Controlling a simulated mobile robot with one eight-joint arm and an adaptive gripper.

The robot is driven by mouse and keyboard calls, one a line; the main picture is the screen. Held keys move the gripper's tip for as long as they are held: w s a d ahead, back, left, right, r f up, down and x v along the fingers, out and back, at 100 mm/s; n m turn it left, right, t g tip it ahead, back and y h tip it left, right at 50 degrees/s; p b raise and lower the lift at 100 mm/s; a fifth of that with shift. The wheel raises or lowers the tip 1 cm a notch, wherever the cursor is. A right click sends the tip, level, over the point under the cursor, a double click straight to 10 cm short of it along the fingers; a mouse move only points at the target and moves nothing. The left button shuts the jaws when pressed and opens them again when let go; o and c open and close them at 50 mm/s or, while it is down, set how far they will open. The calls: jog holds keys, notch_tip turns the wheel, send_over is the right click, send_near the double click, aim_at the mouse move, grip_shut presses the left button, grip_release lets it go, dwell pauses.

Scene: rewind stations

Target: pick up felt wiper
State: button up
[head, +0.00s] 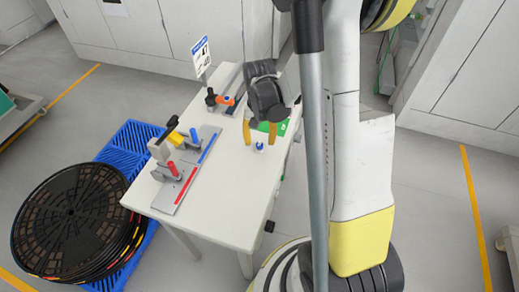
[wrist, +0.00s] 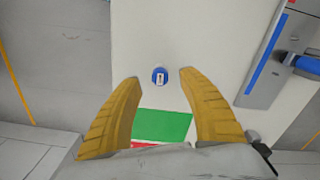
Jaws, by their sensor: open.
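A small blue piece with a pale top, which I take to be the felt wiper (head: 259,146), sits on the white table (head: 225,220). In the wrist view the wiper (wrist: 160,76) appears centred between the tips of my gripper's two yellow fingers, with clear space on both sides. My gripper (head: 259,140) is open and empty, pointing down over the right side of the table. It also shows in the wrist view (wrist: 158,78). How high the fingertips are above the table is hard to tell.
A grey fixture plate (head: 187,168) with red and blue strips and clamps stands left on the table. A green patch (wrist: 162,125) lies close to the wiper. An orange-handled clamp (head: 224,100) and a sign (head: 201,55) are behind. Black reels (head: 70,215) lie on a blue pallet (head: 128,147).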

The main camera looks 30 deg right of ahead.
aim_at(259, 144)
notch_tip(259, 144, down, 4)
jog(key=shift+r+b, duration=0.15)
jog(key=shift+b, duration=0.45)
jog(key=shift+r, duration=0.1)
grip_shut()
jog(key=shift+r, duration=0.1)
jog(key=shift+r+p, duration=0.45)
jog(key=shift+r, duration=0.1)
jog(key=r+p, duration=0.1)
jog(key=r, duration=0.1)
jog(key=d+r+p, duration=0.1)
jog(key=r, duration=0.1)
jog(key=shift+s+d, duration=0.1)
jog(key=shift+s, duration=0.1)
jog(key=s+d+r+p, duration=0.3)
jog(key=d+r, duration=0.2)
jog(key=d, duration=0.5)
jog(key=shift+s+r, duration=0.25)
jog(key=shift+r, duration=0.15)
